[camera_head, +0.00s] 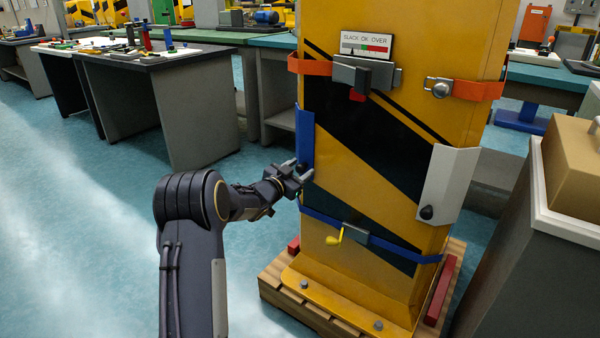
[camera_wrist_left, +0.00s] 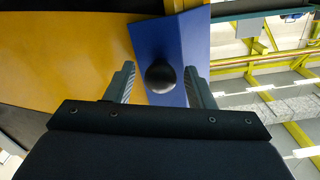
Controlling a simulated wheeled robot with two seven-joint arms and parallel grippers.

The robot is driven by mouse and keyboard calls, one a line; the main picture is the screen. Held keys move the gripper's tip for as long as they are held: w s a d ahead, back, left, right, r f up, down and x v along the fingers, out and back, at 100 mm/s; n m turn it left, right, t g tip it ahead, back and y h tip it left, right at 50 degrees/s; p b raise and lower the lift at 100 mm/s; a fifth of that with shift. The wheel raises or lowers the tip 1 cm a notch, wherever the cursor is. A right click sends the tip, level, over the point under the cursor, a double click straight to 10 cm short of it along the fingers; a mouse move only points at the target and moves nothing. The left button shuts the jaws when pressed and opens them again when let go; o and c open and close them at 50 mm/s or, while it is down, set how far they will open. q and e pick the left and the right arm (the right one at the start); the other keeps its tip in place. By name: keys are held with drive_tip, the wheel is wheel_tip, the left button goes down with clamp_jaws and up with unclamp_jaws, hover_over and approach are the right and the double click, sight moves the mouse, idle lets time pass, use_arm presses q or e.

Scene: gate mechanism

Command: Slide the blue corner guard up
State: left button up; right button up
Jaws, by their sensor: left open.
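The blue corner guard (camera_head: 305,138) sits on the left front edge of the yellow and black pillar (camera_head: 400,75). Its dark round knob (camera_wrist_left: 160,76) is near the guard's lower end. My left gripper (camera_head: 303,174) is at that lower end, with the knob between its open fingers. In the left wrist view the blue guard (camera_wrist_left: 186,45) lies ahead, and the fingers of my left gripper (camera_wrist_left: 161,85) stand on either side of the knob with gaps showing. Whether a finger touches the guard is unclear. My right gripper is not in view.
An orange strap (camera_head: 312,66) with a buckle circles the pillar above the guard. A blue strap (camera_head: 322,218) with a yellow lever (camera_head: 335,238) runs below. A white corner guard (camera_head: 447,180) is on the right edge. A grey cabinet (camera_head: 515,260) stands close at right.

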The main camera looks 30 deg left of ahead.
sight(308, 110)
use_arm(q)
drive_tip(key=shift+w, duration=0.25)
clamp_jaws()
wheel_tip(308, 110, up, 16)
drive_tip(key=p, duration=1.2)
drive_tip(key=shift+f, duration=0.25)
drive_tip(key=shift+r+p, duration=0.5)
drive_tip(key=shift+r, duration=0.1)
